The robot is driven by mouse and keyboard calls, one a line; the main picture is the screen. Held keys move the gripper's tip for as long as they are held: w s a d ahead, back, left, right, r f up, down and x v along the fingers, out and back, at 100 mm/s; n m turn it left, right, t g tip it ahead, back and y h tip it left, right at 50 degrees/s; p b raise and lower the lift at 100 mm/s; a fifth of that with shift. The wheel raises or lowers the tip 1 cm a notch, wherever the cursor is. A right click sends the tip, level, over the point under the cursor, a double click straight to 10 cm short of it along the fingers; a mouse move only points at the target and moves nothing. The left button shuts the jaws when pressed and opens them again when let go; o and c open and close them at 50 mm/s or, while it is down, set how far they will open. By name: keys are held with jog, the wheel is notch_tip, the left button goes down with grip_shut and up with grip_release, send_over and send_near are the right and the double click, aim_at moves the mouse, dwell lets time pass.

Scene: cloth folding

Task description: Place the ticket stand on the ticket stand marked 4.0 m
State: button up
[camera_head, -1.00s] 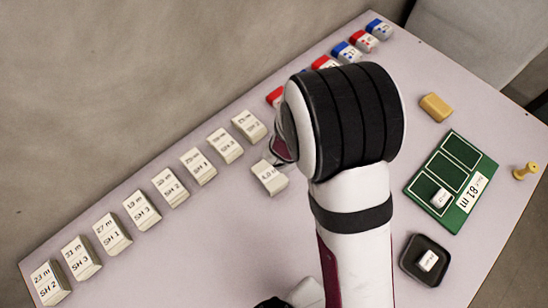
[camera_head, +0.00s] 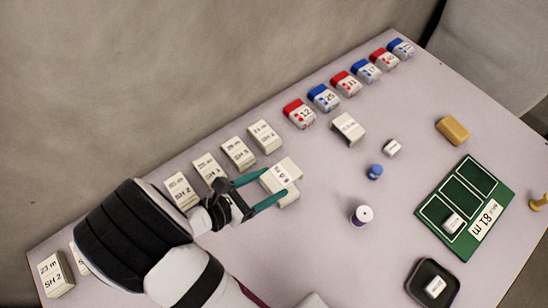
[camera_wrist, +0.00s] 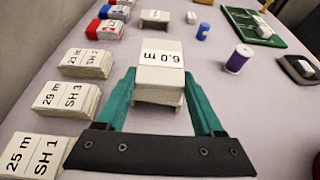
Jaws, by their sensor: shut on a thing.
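My gripper (camera_head: 272,186) is shut on a white ticket stand (camera_head: 279,173) whose label looks like 6.0 m. In the wrist view the held stand (camera_wrist: 160,62) sits between the teal fingers, its label upside down. A second pale stand (camera_head: 291,198) shows beneath it, where the 4.0 m stand was seen before. Its label is hidden now. The lower stand also shows between the fingers in the wrist view (camera_wrist: 160,97). The held stand is on it or just above it; I cannot tell if they touch.
A row of pale SH stands (camera_head: 238,153) runs along the back edge, with red and blue blocks (camera_head: 346,83) further right. Another white stand (camera_head: 348,128), a small white block, a blue item and a purple spool (camera_head: 361,215) stand to the right. A green board (camera_head: 433,209) and black tray (camera_head: 410,284) lie beyond.

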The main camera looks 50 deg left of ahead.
jog(key=shift+f, duration=1.2)
jog(key=shift+f, duration=0.6)
jog(key=o, duration=1.3)
